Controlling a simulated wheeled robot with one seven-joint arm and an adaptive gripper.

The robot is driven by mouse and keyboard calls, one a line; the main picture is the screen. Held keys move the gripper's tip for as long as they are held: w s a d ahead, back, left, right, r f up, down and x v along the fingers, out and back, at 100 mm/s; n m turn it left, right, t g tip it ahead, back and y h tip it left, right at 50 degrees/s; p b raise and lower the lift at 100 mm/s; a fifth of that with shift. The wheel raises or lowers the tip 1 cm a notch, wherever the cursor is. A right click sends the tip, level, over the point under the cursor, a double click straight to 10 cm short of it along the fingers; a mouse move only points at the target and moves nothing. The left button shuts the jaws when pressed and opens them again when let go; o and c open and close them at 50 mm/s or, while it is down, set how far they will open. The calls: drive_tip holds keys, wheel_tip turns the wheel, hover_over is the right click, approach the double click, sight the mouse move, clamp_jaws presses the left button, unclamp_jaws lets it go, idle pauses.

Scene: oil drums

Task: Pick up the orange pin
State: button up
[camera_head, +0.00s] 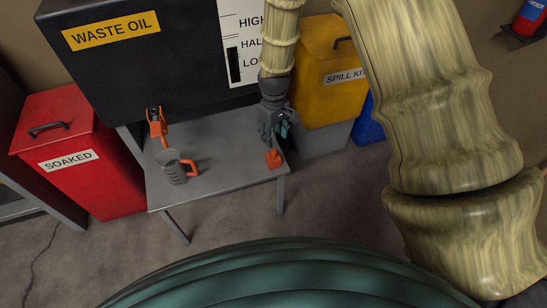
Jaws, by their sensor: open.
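A small orange pin (273,158) stands on the right part of the grey metal table, near its right edge. It has a wide base and a thin upper part. My gripper (274,136) hangs from above, pointing down, open and just above the pin. The dark fingers appear apart from the pin, but the small gap is hard to judge in this view. The pin's upper end is close to the fingers and may be partly hidden by them.
The grey table (222,178) also carries a grey jug (173,168) with an orange handle. Above it hangs the black waste oil tank (110,60) with an orange tap (155,122). A red bin (75,130) stands left, a yellow spill kit box (325,85) right.

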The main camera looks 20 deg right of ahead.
hover_over(273, 151)
drive_tip(key=f, duration=0.4)
drive_tip(key=shift+s+d+f, duration=0.15)
drive_tip(key=shift+s+f, duration=0.1)
drive_tip(key=shift+w+f, duration=0.15)
drive_tip(key=shift+f, duration=1.35)
drive_tip(key=shift+w+f, duration=0.1)
drive_tip(key=shift+f, duration=1.4)
clamp_jaws()
